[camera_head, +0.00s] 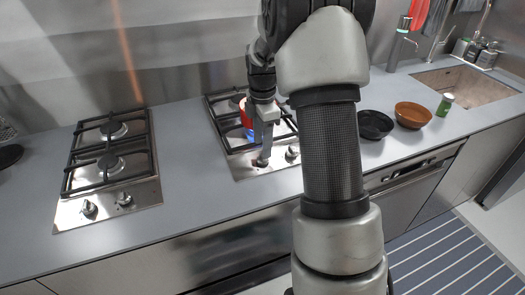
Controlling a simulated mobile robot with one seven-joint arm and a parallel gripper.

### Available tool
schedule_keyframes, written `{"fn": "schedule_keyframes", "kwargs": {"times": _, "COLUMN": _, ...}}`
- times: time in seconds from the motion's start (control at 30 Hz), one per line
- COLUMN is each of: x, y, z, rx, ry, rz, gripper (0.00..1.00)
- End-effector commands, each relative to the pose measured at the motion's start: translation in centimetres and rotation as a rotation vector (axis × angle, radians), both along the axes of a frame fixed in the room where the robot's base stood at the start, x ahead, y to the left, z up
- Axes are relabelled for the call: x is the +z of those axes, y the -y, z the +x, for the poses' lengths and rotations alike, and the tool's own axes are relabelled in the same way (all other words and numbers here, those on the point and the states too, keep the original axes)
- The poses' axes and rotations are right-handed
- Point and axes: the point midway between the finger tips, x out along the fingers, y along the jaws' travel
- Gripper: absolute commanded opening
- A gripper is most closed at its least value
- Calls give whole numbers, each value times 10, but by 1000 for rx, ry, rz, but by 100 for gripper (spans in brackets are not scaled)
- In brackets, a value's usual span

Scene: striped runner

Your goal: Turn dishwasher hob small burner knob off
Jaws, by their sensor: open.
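The right-hand hob (246,172) is set in the grey counter, partly hidden by my arm. A blue flame glows beside a red thing (243,113) on its grate, behind my gripper. Two knobs are at its front edge: the left knob (260,162) is right under my fingertips, and the right knob (292,152) is close to my arm. My gripper (263,152) points down, open, at the left knob. I cannot tell whether its fingers touch or straddle it. The dishwasher front (405,180) is below the counter on the right.
A second hob (140,194) with two burners and two knobs is on the left. A black bowl (374,124), a brown bowl (413,115) and a green bottle (445,104) stand to the right, near the sink (468,88). Counter between the hobs is clear. A striped runner (440,262) lies on the floor.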

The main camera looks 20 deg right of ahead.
Motion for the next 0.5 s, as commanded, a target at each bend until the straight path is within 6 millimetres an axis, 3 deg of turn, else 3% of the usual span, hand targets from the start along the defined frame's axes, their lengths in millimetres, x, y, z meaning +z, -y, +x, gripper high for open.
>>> {"fn": "schedule_keyframes", "kwargs": {"times": 0.2, "x": -28, "y": 0, "z": 0, "rx": -1, "ry": -1, "rz": 0, "gripper": 47}}
{"fn": "schedule_keyframes", "kwargs": {"times": 0.5, "x": -34, "y": 0, "z": 0, "rx": -1, "ry": 0, "rz": 0, "gripper": 47}}
